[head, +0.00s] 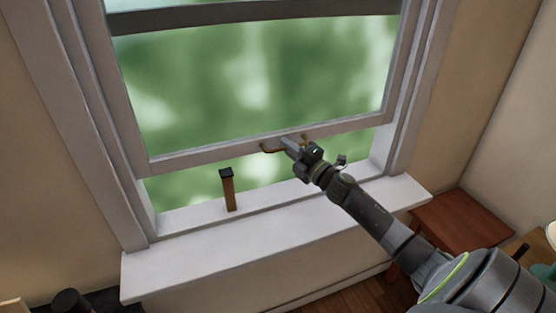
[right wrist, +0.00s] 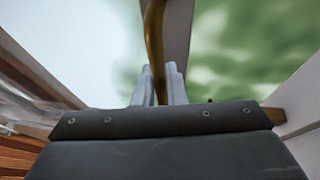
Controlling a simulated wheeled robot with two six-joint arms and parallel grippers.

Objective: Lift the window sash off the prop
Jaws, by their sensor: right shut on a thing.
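The window sash (head: 200,155) is a pale frame, raised above the sill with an open gap under it. A brass-coloured handle (head: 270,148) sits on its bottom rail. My right gripper (head: 287,143) is at this handle; in the right wrist view its fingers (right wrist: 159,85) are closed around the brass bar (right wrist: 154,40). The prop (head: 229,190) is a short wooden stick with a dark cap, upright on the sill left of my gripper. Its cap appears a little below the sash's bottom rail, apart from it. My left gripper is not in view.
The white sill (head: 200,250) runs below the window, clear apart from the prop. The window's side frames (head: 75,110) flank the sash. A reddish wooden table (head: 455,222) stands at the lower right. Dark objects (head: 75,300) show at the lower left.

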